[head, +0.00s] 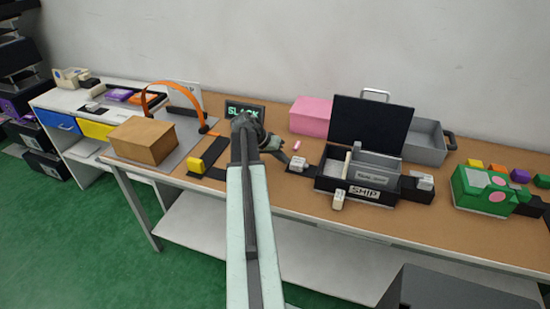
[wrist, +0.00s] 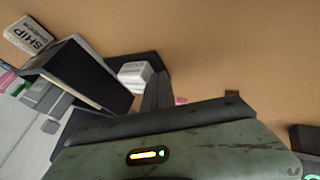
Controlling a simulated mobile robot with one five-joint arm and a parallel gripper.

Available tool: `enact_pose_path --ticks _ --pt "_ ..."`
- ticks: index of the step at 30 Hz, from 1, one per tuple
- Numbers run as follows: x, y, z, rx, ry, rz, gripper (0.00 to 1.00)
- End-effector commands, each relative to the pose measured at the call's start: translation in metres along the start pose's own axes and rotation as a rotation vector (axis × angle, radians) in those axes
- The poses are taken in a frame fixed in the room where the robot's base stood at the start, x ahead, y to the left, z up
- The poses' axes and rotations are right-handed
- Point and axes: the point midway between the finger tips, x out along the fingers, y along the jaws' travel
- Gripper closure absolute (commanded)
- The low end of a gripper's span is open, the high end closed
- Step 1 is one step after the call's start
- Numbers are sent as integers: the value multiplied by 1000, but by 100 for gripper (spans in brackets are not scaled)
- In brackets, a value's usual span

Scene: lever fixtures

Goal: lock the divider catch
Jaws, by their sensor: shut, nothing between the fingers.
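A black box (head: 330,184) with grey compartments stands open on the table right of my arm. Its black lid (head: 368,122) is raised. A cream upright divider piece (head: 346,165) stands inside it. A pale catch-like block (head: 298,163) sits on a black mount at the box's left side; it also shows in the wrist view (wrist: 133,74). Another pale piece (head: 338,200) is at the front, and one (head: 425,182) on the right. I cannot tell which is the divider catch. My gripper (head: 285,157) is shut and empty, close to the left block; contact is unclear. It also shows in the wrist view (wrist: 158,88).
A brown box (head: 146,140), an orange arch (head: 150,92) and a yellow-ended black fixture (head: 209,154) are left. A pink box (head: 311,116) and grey bin (head: 428,145) stand behind. A green box (head: 482,190) is right. A small pink piece (head: 297,145) lies near my gripper.

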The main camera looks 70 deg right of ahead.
Motion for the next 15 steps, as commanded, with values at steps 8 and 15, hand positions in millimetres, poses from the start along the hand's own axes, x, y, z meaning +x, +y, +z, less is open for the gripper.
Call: enact_pose_path --ticks 8,15 --pt "2 4 0 1 0 0 100" --pt "6 12 0 3 -1 1 100"
